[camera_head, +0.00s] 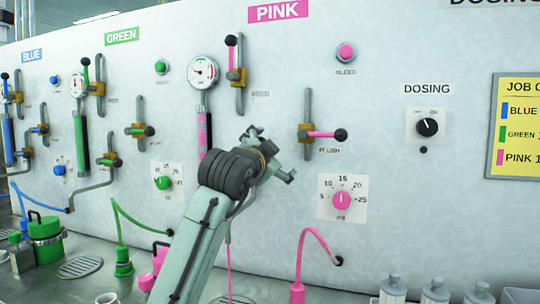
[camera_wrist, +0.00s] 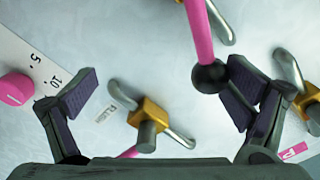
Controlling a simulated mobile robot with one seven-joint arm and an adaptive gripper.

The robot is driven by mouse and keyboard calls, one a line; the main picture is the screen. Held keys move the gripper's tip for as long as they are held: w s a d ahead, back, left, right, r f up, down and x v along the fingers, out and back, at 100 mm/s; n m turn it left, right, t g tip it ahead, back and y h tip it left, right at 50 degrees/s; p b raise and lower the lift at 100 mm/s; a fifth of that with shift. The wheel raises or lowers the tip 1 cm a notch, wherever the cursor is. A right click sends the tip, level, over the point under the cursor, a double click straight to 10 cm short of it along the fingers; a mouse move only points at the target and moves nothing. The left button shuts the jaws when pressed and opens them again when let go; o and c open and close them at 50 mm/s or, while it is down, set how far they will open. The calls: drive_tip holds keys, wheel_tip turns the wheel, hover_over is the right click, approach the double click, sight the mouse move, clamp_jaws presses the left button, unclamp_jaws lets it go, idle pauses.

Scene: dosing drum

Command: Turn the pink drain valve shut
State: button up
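In the wrist view a pink lever (camera_wrist: 198,32) with a black ball knob (camera_wrist: 209,76) reaches in from the top edge. It seems to be the drain valve's; its label is out of view, and the valve body is cut off at the top. My gripper (camera_wrist: 164,72) is open around the knob, which lies close to the right finger; contact cannot be told. In the head view my gripper (camera_head: 270,154) is in front of the pink section, and my arm hides the drain valve there.
The pink flush valve (camera_head: 306,125) with a sideways lever sits right of my gripper. The upper pink valve (camera_head: 237,76) is above. A pink dial (camera_head: 341,200) is at lower right; a gauge (camera_head: 203,72) is at upper left. A pink hose (camera_head: 318,236) curves below.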

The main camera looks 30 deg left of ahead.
drive_tip(key=shift+w+d+f+b, duration=0.1)
drive_tip(key=shift+d+f+b, duration=0.3)
drive_tip(key=shift+f, duration=0.2)
drive_tip(key=shift+w+d+f+b, duration=0.1)
drive_tip(key=shift+d+f+b, duration=0.15)
drive_tip(key=shift+f+b, duration=0.25)
drive_tip(key=shift+w+d+f+b, duration=0.1)
drive_tip(key=shift+d+f+b, duration=0.1)
drive_tip(key=shift+f+b, duration=0.3)
drive_tip(key=shift+d+f+b, duration=0.2)
drive_tip(key=shift+f, duration=0.5)
wheel_tip(320, 180, down, 2)
drive_tip(key=shift+f+b, duration=0.15)
drive_tip(key=shift+b, duration=0.6)
drive_tip(key=shift+a+r+p, duration=0.45)
drive_tip(key=shift+r+p, duration=0.1)
drive_tip(key=shift+p, duration=0.1)
drive_tip(key=shift+s, duration=0.25)
